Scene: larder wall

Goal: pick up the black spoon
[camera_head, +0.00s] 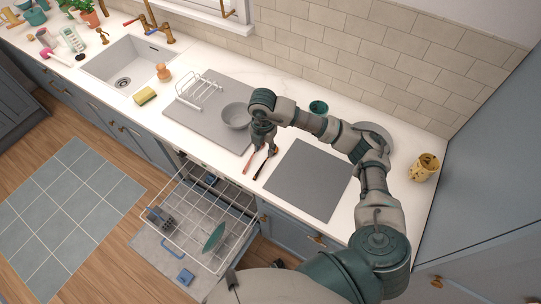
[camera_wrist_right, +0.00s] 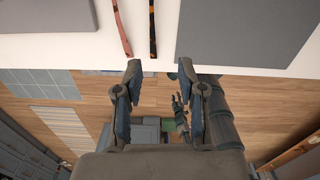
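The black spoon (camera_head: 262,167) appears to be the thin dark utensil on the white counter, just left of the grey mat; its bowl is not clear. In the right wrist view a black strip with an orange-brown patch (camera_wrist_right: 152,30) shows, its upper end cut off. A reddish utensil (camera_head: 249,163) lies beside it on the left, and also shows in the wrist view (camera_wrist_right: 122,30). My right gripper (camera_head: 264,150) is above the far ends of both utensils. In the wrist view its fingers (camera_wrist_right: 160,68) are apart with nothing between them.
A grey bowl (camera_head: 237,116) stands close left of the gripper on a grey board (camera_head: 197,117) with a wire rack. A grey mat (camera_head: 309,180) lies right. A teal cup (camera_head: 319,107) stands behind. The open dishwasher rack (camera_head: 181,222) extends below the counter's front edge.

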